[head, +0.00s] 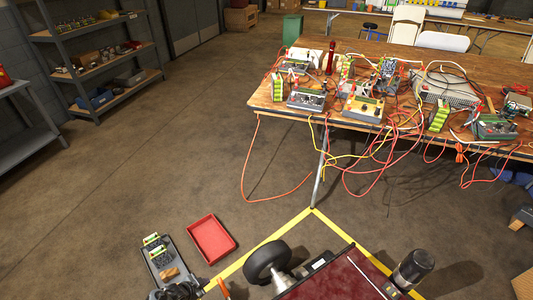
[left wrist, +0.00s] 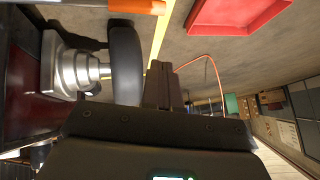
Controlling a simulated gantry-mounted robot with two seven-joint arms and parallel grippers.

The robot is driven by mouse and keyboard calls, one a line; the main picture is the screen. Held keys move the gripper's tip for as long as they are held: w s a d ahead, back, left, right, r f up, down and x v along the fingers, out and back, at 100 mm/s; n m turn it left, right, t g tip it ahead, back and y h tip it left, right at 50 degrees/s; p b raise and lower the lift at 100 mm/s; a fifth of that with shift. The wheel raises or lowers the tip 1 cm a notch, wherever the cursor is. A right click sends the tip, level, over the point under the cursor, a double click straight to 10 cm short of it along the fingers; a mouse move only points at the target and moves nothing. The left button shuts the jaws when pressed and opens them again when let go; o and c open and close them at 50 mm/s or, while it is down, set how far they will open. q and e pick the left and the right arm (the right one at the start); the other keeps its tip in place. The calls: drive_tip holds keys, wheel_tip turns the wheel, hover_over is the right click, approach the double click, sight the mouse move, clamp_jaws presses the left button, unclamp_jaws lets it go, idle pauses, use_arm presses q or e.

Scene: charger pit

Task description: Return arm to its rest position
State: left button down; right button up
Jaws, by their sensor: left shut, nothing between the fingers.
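My left gripper (left wrist: 165,72) is dark, shut and empty in the left wrist view. Its fingers show in front of the floor and yellow tape, beside a black wheel (left wrist: 125,60). No object is held between the fingers. I cannot make out my right gripper in either view.
A red tray (head: 212,239) lies on the floor left of the wheel, beside a grey tray (head: 184,265) with small items. An orange upright piece (left wrist: 125,6) is near the wheel. Ahead stands a wooden table (head: 345,122) with hanging cables. Floor at left is open.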

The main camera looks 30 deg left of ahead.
use_arm(q)
drive_tip(key=s+d+r+h+p, duration=0.1)
drive_tip(key=s+d+r+p, duration=0.7)
drive_tip(key=s+d+p, duration=0.15)
drive_tip(key=d+r+g+p, duration=0.1)
drive_tip(key=d+r+p, duration=0.35)
drive_tip(key=r, duration=0.55)
drive_tip(key=d+r+p, duration=0.4)
drive_tip(key=d+r, duration=0.2)
drive_tip(key=r, duration=0.4)
drive_tip(key=s+d+r+n+g+p, duration=0.1)
drive_tip(key=s+r+p, duration=0.1)
drive_tip(key=r+p, duration=1.8)
drive_tip(key=s+d+r+n+g+y+p, duration=0.1)
drive_tip(key=r+p, duration=1.9)
drive_tip(key=r, duration=2.3)
drive_tip(key=shift+s+d+r+n+g+p, duration=0.45)
drive_tip(key=shift+s+g, duration=0.25)
drive_tip(key=shift+s, duration=0.4)
